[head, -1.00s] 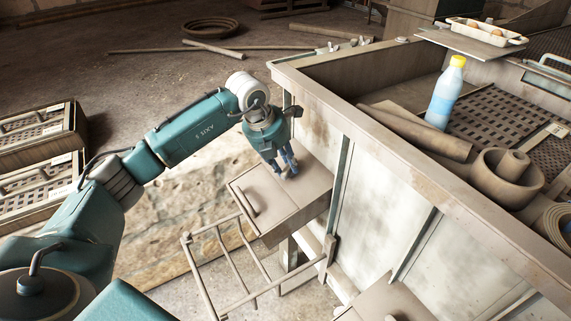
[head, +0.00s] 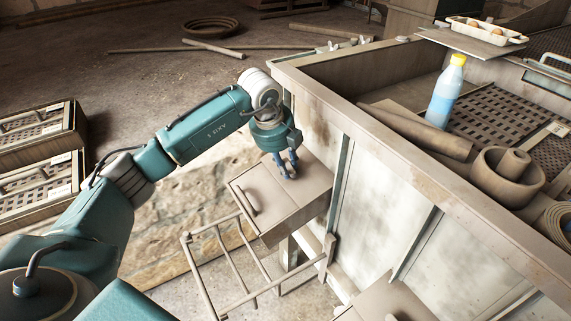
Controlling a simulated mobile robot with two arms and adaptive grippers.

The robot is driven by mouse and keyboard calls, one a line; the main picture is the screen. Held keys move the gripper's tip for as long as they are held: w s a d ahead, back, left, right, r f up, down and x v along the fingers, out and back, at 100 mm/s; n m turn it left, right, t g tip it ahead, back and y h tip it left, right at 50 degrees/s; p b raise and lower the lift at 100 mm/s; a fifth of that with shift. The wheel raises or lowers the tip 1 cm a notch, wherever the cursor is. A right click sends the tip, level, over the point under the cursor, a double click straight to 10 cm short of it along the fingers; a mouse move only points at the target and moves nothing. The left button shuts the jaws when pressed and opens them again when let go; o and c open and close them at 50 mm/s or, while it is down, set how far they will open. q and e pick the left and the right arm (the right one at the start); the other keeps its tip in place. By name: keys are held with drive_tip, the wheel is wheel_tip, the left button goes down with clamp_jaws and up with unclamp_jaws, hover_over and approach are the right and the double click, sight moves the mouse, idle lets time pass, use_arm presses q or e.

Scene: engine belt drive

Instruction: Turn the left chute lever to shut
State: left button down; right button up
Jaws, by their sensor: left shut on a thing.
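The left chute (head: 300,205) is a pale, boxy wooden housing on the side of the large bin. My left gripper (head: 286,174) points down over its top, close to the bin wall. Its fingers are shut on the left chute lever, which is mostly hidden by the fingers, so its exact angle cannot be told. A dark bar handle (head: 248,199) lies on the left part of the chute top, apart from my gripper. My right gripper is not in view.
A metal rack frame (head: 222,262) sticks out below the chute. The bin rim (head: 400,145) rises close to the right of my arm. A bottle (head: 446,92) stands inside the bin. Slatted crates (head: 40,160) are at left.

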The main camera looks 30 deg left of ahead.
use_arm(q)
drive_tip(key=shift+r+n, duration=0.1)
drive_tip(key=shift+n, duration=0.9)
drive_tip(key=c, duration=1.4)
unclamp_jaws()
drive_tip(key=shift+c, duration=0.2)
drive_tip(key=shift+r, duration=0.15)
drive_tip(key=v, duration=1.1)
drive_tip(key=shift+r, duration=0.35)
